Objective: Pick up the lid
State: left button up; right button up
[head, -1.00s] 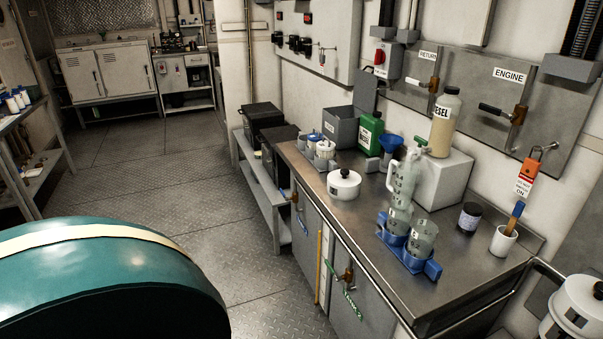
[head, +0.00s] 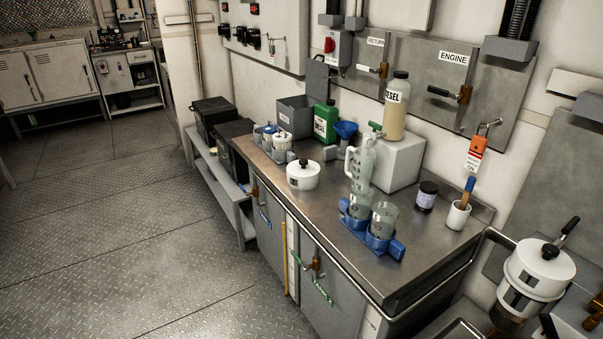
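A white round lid with a black knob (head: 303,163) sits on a short white pot (head: 303,180) on the steel counter. A second white lid with a black knob (head: 545,256) tops a white canister (head: 533,283) at the right edge area, beyond the counter's near end. I cannot tell which of the two lids the task means. Neither of my grippers shows in the head view.
The steel counter (head: 375,259) also holds a blue holder (head: 396,250) with clear beakers, a clear jug (head: 361,165), a diesel bottle (head: 396,105), a green can (head: 325,122), a dark jar (head: 427,195) and a white cup (head: 458,216). The floor (head: 130,240) at left is clear.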

aim_at(303, 175)
jog(key=z, duration=2.2)
jog(key=u, duration=2.2)
jog(key=j+z, duration=0.1)
jog(key=z, duration=0.35)
jog(key=i+j+z, duration=0.1)
jog(key=z, duration=0.35)
jog(key=j+z, duration=0.1)
jog(key=z, duration=0.35)
jog(key=j+z, duration=0.35)
jog(key=j, duration=0.15)
jog(key=j+z, duration=0.4)
jog(key=j, duration=0.15)
